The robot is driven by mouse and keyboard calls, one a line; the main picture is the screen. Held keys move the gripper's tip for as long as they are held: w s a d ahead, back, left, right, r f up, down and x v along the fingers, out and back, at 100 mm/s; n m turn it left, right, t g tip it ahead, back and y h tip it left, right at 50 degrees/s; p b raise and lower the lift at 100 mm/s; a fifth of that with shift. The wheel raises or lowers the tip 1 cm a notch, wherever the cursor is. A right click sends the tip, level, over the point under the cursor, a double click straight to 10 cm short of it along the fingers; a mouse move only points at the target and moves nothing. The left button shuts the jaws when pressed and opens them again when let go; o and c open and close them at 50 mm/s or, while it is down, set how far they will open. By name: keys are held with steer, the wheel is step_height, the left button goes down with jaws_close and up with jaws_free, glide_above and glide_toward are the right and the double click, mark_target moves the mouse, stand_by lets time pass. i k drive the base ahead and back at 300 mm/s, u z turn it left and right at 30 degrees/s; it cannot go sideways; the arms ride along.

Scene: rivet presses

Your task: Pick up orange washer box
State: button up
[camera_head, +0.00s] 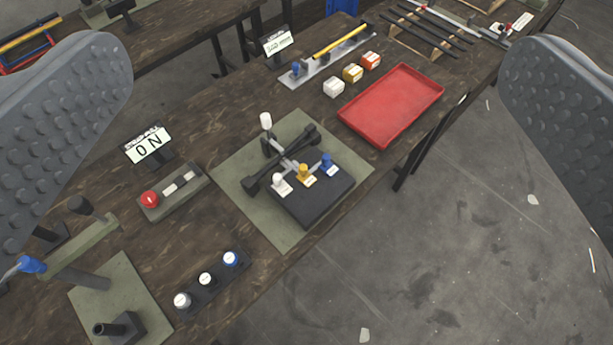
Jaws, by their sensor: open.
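The orange washer box (371,61) is a small orange cube with a pale label. It stands on the dark wooden bench near the top of the view, at the right end of a row with a yellow box (352,73) and a white box (333,87). My gripper (315,120) is open and empty. Its two grey, studded fingers frame the left and right sides of the view, and its fingertips are well apart from the boxes. Nothing hides the orange box.
A red tray (391,104) lies just in front of the boxes. A press (297,170) with white, yellow and blue knobs stands on a green mat (240,150). Bare floor (440,240) is at lower right.

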mark_target(370, 60)
steer(key=k, duration=1.15)
steer(key=z, duration=0.55)
steer(key=i, duration=2)
steer(key=u, duration=0.55)
